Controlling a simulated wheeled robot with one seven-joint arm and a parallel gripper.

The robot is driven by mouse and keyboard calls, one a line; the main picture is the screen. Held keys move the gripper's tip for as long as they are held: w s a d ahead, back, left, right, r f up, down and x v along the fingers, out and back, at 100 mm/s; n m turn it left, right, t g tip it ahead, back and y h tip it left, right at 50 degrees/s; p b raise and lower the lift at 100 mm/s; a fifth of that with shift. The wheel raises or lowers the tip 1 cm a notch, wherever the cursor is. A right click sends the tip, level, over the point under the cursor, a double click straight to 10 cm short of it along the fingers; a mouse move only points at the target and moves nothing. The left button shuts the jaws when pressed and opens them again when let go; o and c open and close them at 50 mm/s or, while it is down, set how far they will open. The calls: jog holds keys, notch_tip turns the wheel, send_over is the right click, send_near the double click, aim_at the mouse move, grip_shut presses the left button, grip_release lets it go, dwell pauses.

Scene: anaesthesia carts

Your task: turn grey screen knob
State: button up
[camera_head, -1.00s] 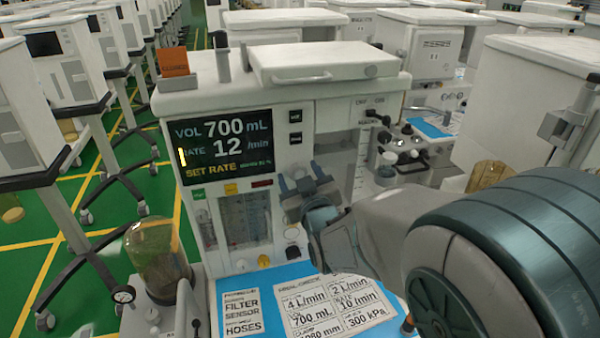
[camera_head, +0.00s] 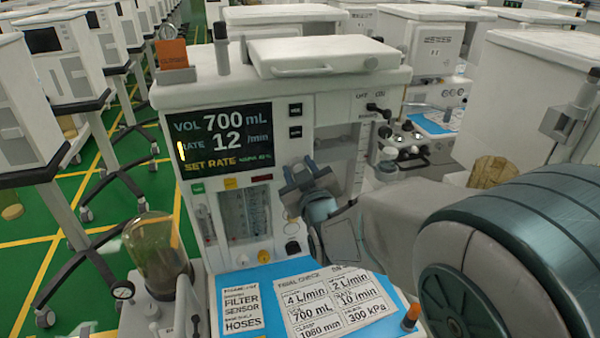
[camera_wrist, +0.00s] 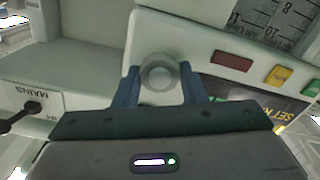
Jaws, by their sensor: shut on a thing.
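The grey screen knob (camera_wrist: 158,75) shows in the wrist view as a round knob on the cart's white front panel, between my two blue fingers. My gripper (camera_wrist: 158,82) is shut on it, one finger on each side. In the head view my gripper (camera_head: 302,174) is at the panel, right of the screen, and hides the knob. The dark screen (camera_head: 222,139) reads VOL 700 mL, RATE 12 /min, with SET RATE in yellow and a yellow bar beside the RATE line. The screen's edge also shows in the wrist view (camera_wrist: 262,100).
Below, a blue work surface (camera_head: 268,272) holds a printed card (camera_head: 335,299) listing 4 L/min, 700 mL, 10 /min and 300 kPa. A glass canister (camera_head: 157,255) stands at left. Other carts crowd the background.

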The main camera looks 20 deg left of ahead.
jog(key=n+b, duration=0.7)
jog(key=n, duration=0.3)
jog(key=shift+f+n, duration=0.15)
jog(key=shift+n, duration=0.25)
dwell(0.4)
jog(key=o, duration=1)
jog(key=shift+s, duration=0.1)
jog(key=b+v, duration=0.2)
jog(key=v, duration=1.1)
jog(key=shift+s+d+b, duration=0.2)
jog(key=shift+b, duration=0.2)
